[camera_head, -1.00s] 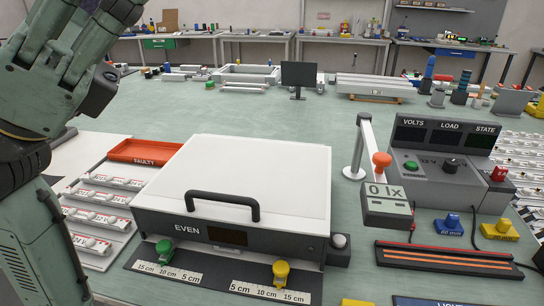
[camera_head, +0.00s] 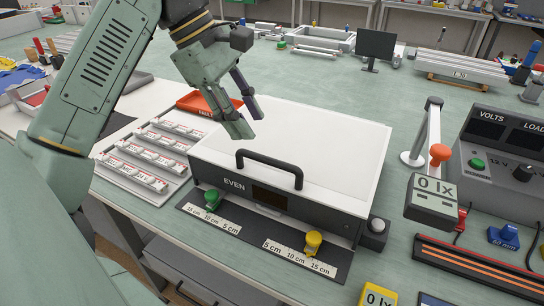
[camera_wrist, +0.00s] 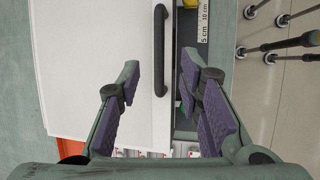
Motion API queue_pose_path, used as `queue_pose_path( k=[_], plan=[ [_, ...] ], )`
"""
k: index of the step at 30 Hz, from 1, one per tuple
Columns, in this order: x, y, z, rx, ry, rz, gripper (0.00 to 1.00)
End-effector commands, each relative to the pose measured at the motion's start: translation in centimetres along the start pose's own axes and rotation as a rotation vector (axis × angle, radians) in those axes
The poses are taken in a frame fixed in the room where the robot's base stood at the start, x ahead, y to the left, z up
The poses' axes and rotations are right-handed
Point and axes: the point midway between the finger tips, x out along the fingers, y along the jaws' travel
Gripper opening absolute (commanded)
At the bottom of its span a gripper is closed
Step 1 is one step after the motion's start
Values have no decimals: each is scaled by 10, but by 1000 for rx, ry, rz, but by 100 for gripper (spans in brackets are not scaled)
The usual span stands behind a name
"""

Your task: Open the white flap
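The white flap (camera_head: 330,135) is the flat white top of a dark grey box labelled EVEN, and it lies closed. A black bar handle (camera_head: 270,165) stands along its front edge. My gripper (camera_head: 246,128) hangs above the left part of the flap, close to the handle's left end, its two fingers apart with nothing between them. In the wrist view the open fingers (camera_wrist: 165,85) point toward the handle (camera_wrist: 160,50), which runs lengthwise between their tips. The flap (camera_wrist: 90,70) fills the left of that view. I cannot tell the exact height of the fingers above the handle.
A red FAULTY tray (camera_head: 197,103) and a rack of small lamps (camera_head: 145,160) are left of the box. A light meter on a stand (camera_head: 432,190) is to the right. Green (camera_head: 211,198) and yellow (camera_head: 313,242) sliders sit in front.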

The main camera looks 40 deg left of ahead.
Motion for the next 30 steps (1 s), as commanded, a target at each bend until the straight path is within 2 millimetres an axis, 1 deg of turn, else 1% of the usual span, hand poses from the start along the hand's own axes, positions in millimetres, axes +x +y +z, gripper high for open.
queue_pose_path(
  k=[1, 9, 12, 16, 24, 30],
  plan=[
    [14, -1, -2, 3, -1, 0, 33],
    [65, -2, -2, 2, -1, 0, 33],
    [79, -1, -1, 2, -1, 1, 33],
    [87, 0, 0, 1, -1, 3, 33],
    [87, 1, 1, 1, -2, 3, 33],
    [87, 1, 1, 2, -2, 3, 20]
  ],
)
